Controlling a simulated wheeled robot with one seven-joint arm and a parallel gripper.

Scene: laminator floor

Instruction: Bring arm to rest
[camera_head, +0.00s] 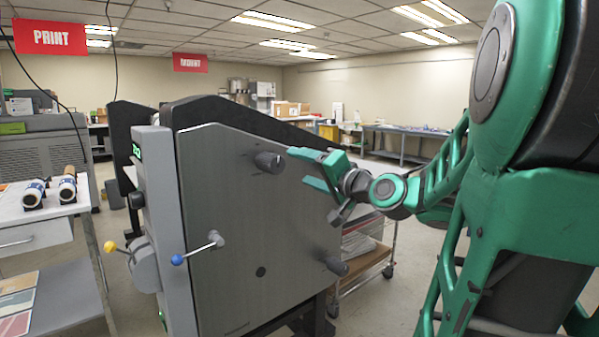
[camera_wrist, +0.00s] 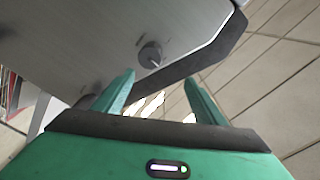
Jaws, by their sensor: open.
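My gripper (camera_head: 312,168) is at the end of my green arm, right of the laminator's grey side panel (camera_head: 225,210) in the head view. Its two green fingers are apart with nothing seen held between them. In the wrist view my gripper (camera_wrist: 158,92) also shows spread fingers, pointing toward the grey panel (camera_wrist: 95,40). A dark round knob (camera_head: 269,162) sticks out of the panel close to the left of the fingertips. A knob (camera_wrist: 149,55) shows beyond the fingers in the wrist view, apart from them.
A lower knob (camera_head: 336,265) also protrudes. A cart (camera_head: 372,275) stands behind the arm. A white table (camera_head: 60,216) with rolls is at left. Floor (camera_head: 395,310) shows clear at lower middle.

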